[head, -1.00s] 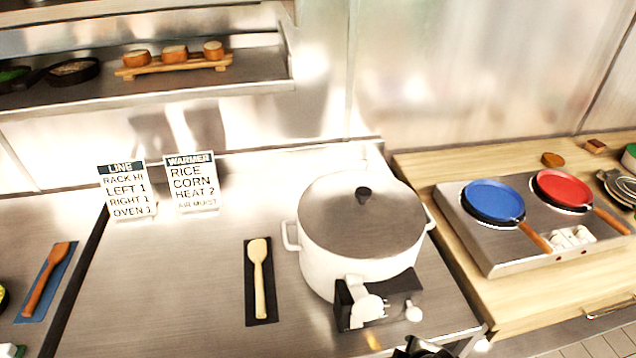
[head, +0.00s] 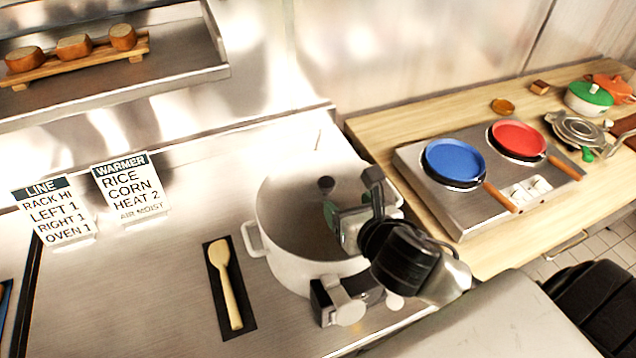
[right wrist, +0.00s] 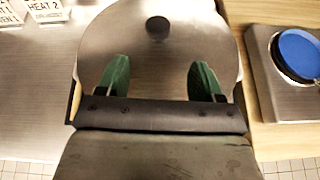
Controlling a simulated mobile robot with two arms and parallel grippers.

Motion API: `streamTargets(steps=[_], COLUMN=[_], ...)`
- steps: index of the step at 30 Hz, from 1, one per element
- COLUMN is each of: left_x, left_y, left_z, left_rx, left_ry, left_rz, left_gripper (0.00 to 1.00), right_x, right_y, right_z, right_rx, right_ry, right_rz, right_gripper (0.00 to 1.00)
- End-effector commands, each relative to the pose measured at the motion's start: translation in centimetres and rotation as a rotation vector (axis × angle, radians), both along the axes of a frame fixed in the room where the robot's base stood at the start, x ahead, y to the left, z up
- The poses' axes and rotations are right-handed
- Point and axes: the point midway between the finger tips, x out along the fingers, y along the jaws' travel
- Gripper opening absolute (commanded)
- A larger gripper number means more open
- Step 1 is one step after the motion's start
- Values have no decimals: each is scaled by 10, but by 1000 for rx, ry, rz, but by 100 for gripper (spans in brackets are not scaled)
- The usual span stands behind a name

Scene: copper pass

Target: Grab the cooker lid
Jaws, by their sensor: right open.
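The cooker is a white pot (head: 284,262) with side handles and a dark control box in front, standing on the steel counter. Its grey metal lid (head: 290,215) lies on top, with a dark round knob (head: 326,184) in the middle. My right gripper (head: 342,212) is over the right part of the lid, its fingers pointing toward the knob. In the right wrist view the green fingertips (right wrist: 160,78) are wide apart and empty, and the knob (right wrist: 158,28) is ahead, between their lines. I cannot tell the gap between fingers and lid. My left gripper is not in view.
A wooden spoon (head: 227,285) lies on a dark mat left of the cooker. Two signs, LINE (head: 53,210) and WARMER (head: 130,187), stand behind it. A double burner (head: 470,205) with blue and red pans is on the wooden counter at right. A shelf (head: 120,85) overhangs at upper left.

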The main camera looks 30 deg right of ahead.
Motion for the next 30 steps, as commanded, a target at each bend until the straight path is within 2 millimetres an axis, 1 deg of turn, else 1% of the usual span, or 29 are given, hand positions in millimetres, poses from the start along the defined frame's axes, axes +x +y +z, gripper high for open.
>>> streamTargets(steps=[1, 3, 5, 7, 8, 12, 15, 20, 25, 27, 30], left_x=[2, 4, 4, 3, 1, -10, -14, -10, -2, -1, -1], left_y=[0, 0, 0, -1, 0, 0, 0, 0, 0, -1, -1], left_z=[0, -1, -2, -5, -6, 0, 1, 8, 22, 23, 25], left_rx=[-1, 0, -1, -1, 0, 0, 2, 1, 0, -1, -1], left_ry=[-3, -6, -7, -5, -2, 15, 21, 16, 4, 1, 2], left_rz=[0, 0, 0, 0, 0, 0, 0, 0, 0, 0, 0], left_gripper=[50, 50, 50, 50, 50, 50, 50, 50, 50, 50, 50], right_x=[1, 5, 11, 22, 27, 45, 52, 62, 83, 91, 99], right_y=[0, 1, 0, 0, -1, -2, -2, -3, -3, -3, -4], right_z=[4, 4, 2, -3, -5, -10, -14, -17, -25, -30, -34], right_rx=[-44, -78, -90, -91, -89, -89, -87, -86, -84, -85, -85], right_ry=[-11, -20, -21, -22, -21, -20, -19, -17, -17, -18, -18], right_rz=[24, 43, 47, 46, 45, 45, 46, 44, 44, 44, 45], right_gripper=[67, 67, 67, 67, 67, 67, 67, 67, 67, 67, 67])
